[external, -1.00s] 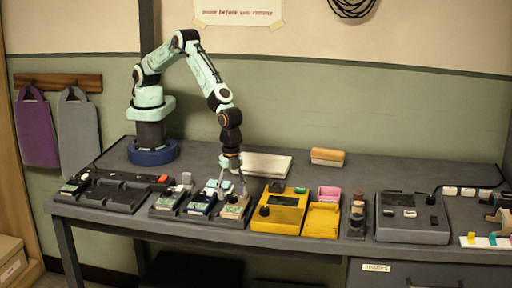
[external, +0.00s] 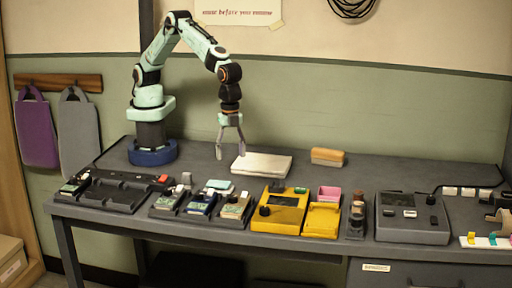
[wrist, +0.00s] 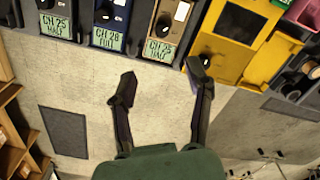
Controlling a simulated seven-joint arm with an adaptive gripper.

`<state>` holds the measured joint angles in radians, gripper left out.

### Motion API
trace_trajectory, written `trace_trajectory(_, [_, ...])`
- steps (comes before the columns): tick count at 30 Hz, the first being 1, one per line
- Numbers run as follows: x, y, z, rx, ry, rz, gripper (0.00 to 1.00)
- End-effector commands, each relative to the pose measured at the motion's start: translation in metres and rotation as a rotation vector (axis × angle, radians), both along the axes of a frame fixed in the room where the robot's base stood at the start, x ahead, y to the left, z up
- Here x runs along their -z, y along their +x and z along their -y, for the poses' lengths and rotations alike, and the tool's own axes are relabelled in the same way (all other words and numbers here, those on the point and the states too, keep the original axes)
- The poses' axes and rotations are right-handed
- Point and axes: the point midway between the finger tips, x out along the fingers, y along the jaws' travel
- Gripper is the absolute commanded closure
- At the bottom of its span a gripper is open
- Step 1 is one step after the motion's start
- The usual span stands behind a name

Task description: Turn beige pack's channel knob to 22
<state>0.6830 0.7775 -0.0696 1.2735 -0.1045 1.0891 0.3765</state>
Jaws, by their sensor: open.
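The beige pack (external: 236,207) stands at the right end of a row of three packs near the front edge of the bench. My gripper (external: 230,152) is open and empty, raised above the bench behind the pack. In the wrist view my gripper's two fingers (wrist: 161,80) are spread apart below the pack's label, touching nothing.
A blue pack (wrist: 108,25) labelled CH 28 FULL and a dark pack (wrist: 58,15) labelled CH 25 HALF stand to the left. A yellow tester (external: 278,212) is close on the right. A pale book-like slab (external: 262,165) lies behind. A grey box (external: 410,229) is further right.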

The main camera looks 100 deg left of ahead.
Motion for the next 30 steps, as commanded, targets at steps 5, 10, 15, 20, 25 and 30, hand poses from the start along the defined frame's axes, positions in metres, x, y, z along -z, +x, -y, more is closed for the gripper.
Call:
trace_trajectory(5, [0.007,-0.002,0.017,0.374,-0.064,0.037,0.49])
trace_trajectory(10, [0.037,-0.013,0.022,0.877,-0.244,0.049,0.49])
trace_trajectory(15, [0.053,-0.005,-0.011,0.932,-0.403,0.045,0.49])
trace_trajectory(20, [0.059,0.011,-0.033,0.863,-0.407,0.047,0.49])
trace_trajectory(25, [0.082,0.008,-0.025,0.861,-0.405,0.045,0.49])
trace_trajectory(30, [0.106,0.006,-0.015,0.860,-0.404,0.046,0.49])
